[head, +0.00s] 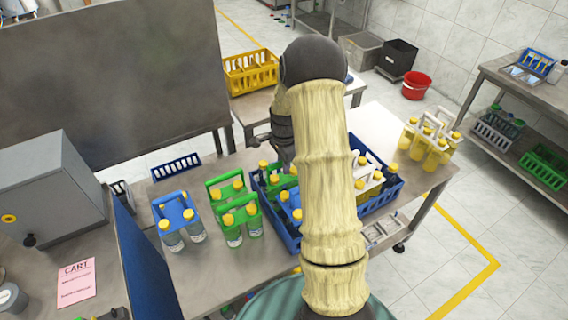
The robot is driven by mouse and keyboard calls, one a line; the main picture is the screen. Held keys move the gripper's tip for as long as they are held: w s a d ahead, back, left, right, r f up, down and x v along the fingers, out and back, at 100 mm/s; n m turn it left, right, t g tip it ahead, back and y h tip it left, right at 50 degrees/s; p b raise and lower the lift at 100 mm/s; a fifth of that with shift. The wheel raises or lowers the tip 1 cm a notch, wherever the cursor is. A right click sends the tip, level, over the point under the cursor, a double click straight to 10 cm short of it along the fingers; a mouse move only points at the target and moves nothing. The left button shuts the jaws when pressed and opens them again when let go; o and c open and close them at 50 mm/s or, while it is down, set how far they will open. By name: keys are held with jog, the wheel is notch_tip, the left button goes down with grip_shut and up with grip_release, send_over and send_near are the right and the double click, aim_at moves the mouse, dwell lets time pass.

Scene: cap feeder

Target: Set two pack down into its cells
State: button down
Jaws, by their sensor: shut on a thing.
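A blue crate (396,192) stands on the steel table behind my arm and holds several packs of yellow-capped bottles. A pack with a white carrier (370,170) is in its right part. Green-handled (278,181) and blue-handled (292,203) packs show in its left part. My arm crosses the middle of the crate and hides much of its cells. My gripper (284,150) points down over the crate's back left, by the green-handled pack. Its jaws are shut on a pack, but the fingertips are mostly hidden, and I cannot tell whether the pack touches the cell floor.
A blue pack (177,216) and two green packs (237,212) stand left of the crate. White-handled packs with yellow bottles (430,140) stand at the table's right end. A grey box (48,190) and a blue panel (142,262) bound the left side.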

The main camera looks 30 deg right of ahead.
jog(key=c, duration=1.3)
grip_release()
notch_tip(320, 180, up, 18)
jog(key=b, duration=0.2)
jog(key=shift+f, duration=0.25)
jog(key=s+a+f+n+t, duration=0.1)
jog(key=s+a+f+n, duration=0.2)
jog(key=s+a+n, duration=0.4)
jog(key=s+a+f+n+t, duration=0.1)
jog(key=s+a+f+n, duration=0.3)
jog(key=s+a+n, duration=0.4)
jog(key=s+n, duration=0.2)
jog(key=s, duration=0.1)
jog(key=shift+s+a+f+n+t, duration=0.2)
jog(key=shift+s+n+t, duration=0.1)
jog(key=shift+s, duration=0.1)
